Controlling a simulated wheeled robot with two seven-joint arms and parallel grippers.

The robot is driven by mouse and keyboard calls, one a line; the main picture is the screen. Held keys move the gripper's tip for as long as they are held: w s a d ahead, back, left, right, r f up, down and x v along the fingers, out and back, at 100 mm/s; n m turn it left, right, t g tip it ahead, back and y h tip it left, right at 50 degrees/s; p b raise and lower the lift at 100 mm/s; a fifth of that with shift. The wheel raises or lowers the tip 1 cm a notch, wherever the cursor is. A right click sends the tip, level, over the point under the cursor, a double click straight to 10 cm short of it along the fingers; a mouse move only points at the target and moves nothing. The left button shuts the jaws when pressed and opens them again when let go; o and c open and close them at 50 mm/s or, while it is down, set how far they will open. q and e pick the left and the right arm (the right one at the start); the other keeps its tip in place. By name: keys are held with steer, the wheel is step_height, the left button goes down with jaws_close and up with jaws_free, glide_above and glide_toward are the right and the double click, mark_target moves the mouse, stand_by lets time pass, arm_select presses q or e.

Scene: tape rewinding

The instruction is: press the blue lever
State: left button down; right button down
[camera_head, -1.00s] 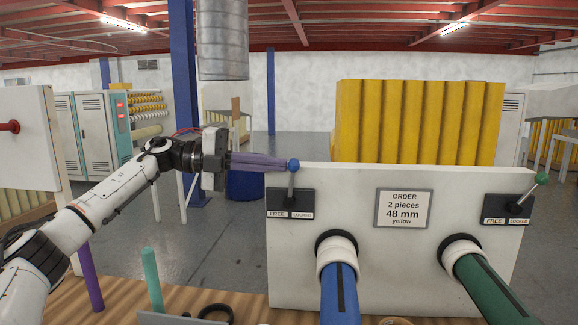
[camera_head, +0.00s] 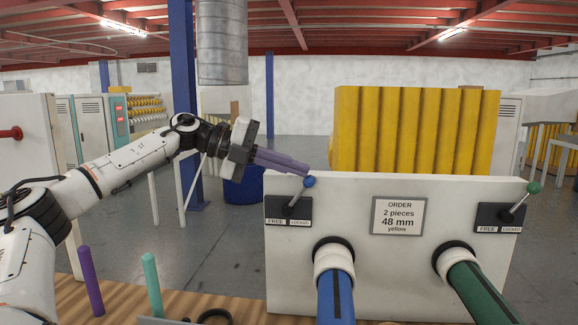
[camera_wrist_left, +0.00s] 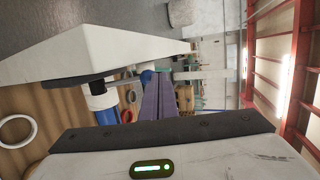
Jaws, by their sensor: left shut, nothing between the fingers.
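The blue lever has a round blue knob (camera_head: 309,182) on a metal stem above a black plate (camera_head: 289,210) marked FREE and LOCKED. The lever leans right, to the LOCKED side. My left gripper (camera_head: 307,171) is shut and empty, its purple fingers pointing right and slightly down. Its tips are at the knob's upper side; I cannot tell whether they touch it. In the left wrist view the blue knob (camera_wrist_left: 147,76) shows beside the fingers (camera_wrist_left: 156,98). My right gripper is out of view.
The white panel (camera_head: 400,285) carries an order sign (camera_head: 399,216), a blue roll (camera_head: 336,295), a green roll (camera_head: 480,290) and a green-knobbed lever (camera_head: 534,188) leaning right. Purple (camera_head: 91,280) and teal (camera_head: 152,285) rods stand on the wooden table at left.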

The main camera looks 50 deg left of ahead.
arm_select(q)
steer(key=shift+w+d+f, duration=0.1)
steer(key=shift+d+f, duration=0.05)
steer(key=shift+d, duration=0.05)
stand_by(0.4)
